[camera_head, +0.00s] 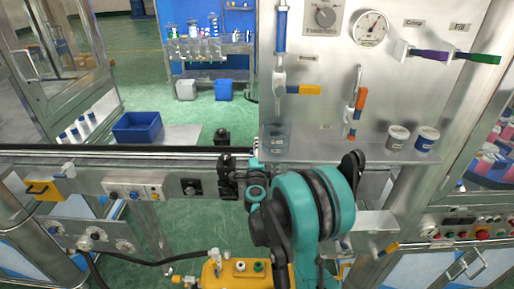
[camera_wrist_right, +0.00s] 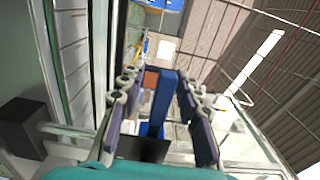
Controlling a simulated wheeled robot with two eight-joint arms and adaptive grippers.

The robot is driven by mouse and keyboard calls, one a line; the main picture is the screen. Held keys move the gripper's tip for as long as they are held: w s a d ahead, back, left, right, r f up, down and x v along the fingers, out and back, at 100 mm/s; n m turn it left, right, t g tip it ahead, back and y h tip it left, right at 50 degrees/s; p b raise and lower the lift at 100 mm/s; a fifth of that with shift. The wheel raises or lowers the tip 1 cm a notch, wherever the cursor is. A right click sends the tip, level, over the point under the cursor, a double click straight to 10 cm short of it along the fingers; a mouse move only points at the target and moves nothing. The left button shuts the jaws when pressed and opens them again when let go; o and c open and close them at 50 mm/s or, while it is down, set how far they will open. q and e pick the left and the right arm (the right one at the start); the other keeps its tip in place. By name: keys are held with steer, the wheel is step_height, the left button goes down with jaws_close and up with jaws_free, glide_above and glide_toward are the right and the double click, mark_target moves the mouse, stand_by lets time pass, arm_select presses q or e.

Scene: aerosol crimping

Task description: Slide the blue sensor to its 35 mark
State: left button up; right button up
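My right gripper (camera_head: 229,164) is at the metal rail (camera_head: 165,151) in the middle of the head view, its dark body partly covering the rail. In the right wrist view, the two purple-padded fingers of this gripper (camera_wrist_right: 158,82) stand apart. An upright blue bar (camera_wrist_right: 163,103), which looks like the blue sensor, is between them. A gap shows on its left side, and it is closer to the right finger. I cannot make out the sensor or the scale marks in the head view. My left gripper is not in view.
A steel panel with a gauge (camera_head: 370,28), a knob (camera_head: 326,16) and coloured handles stands at the right. Two cups (camera_head: 397,138) (camera_head: 427,139) sit on its shelf. A blue bin (camera_head: 137,127) is behind the rail. A yellow unit (camera_head: 240,273) is low in front.

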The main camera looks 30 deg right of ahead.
steer(key=shift+w+d, duration=0.35)
steer(key=shift+w, duration=0.2)
steer(key=shift+r, duration=0.1)
jaws_close()
